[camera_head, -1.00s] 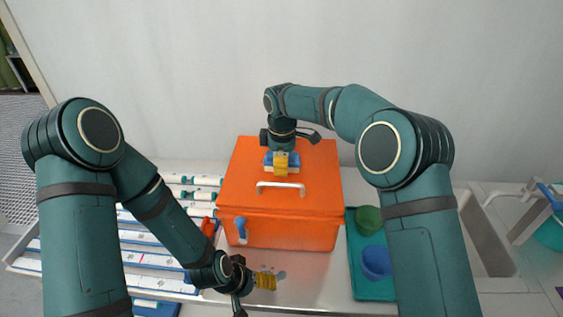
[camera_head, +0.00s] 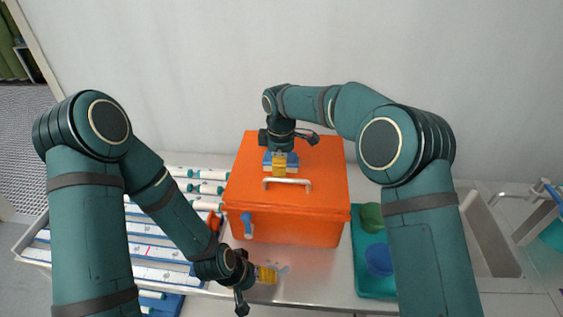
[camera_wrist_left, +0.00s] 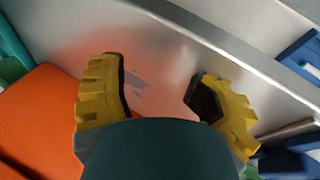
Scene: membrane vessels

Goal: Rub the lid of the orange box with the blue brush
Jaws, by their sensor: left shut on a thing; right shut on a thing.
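The orange box (camera_head: 290,228) stands on the bench with its lid (camera_head: 328,168) shut. A pale bar handle (camera_head: 288,182) lies on the lid, and a blue latch (camera_head: 247,222) is on the front. My right gripper (camera_head: 279,166) is shut on the blue brush (camera_head: 269,160), bristles down, at the lid just behind the handle. Its bristles are mostly hidden by the fingers. My left gripper (camera_head: 267,275) is low in front of the box. In the left wrist view its yellow fingers (camera_wrist_left: 165,102) stand apart, with no object visible between them.
A teal tray (camera_head: 362,289) with a green cup (camera_head: 371,217) and a blue cup (camera_head: 379,260) stands right of the box. White racks (camera_head: 160,254) with tubes lie at left. A sink (camera_head: 491,240) is at right; a wall rises behind.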

